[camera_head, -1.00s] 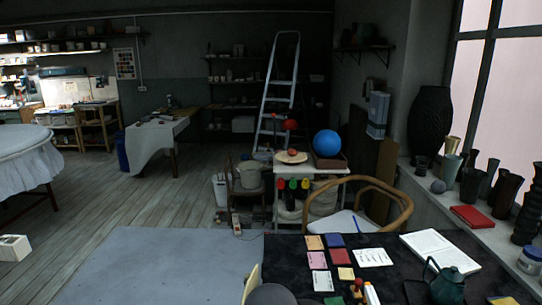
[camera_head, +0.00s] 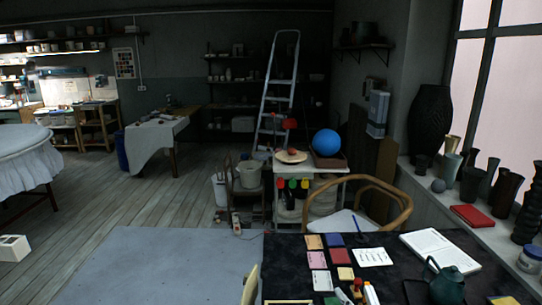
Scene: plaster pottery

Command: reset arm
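Neither of my grippers shows in the head view. The table in front of me has a dark top (camera_head: 391,271) that carries colored cards, an open white book (camera_head: 440,250) and a dark green teapot (camera_head: 446,284). Small upright items, one of them white with an orange top (camera_head: 371,294), stand at the table's near edge. A yellow-edged flat thing (camera_head: 288,302) is cut off by the bottom of the picture. No arm covers the table.
A wooden-armed chair (camera_head: 385,187) stands behind the table. A small cart (camera_head: 337,177) beyond it bears a blue ball (camera_head: 327,142) and a plate (camera_head: 291,156). Dark vases and a red book (camera_head: 472,216) line the window sill at right.

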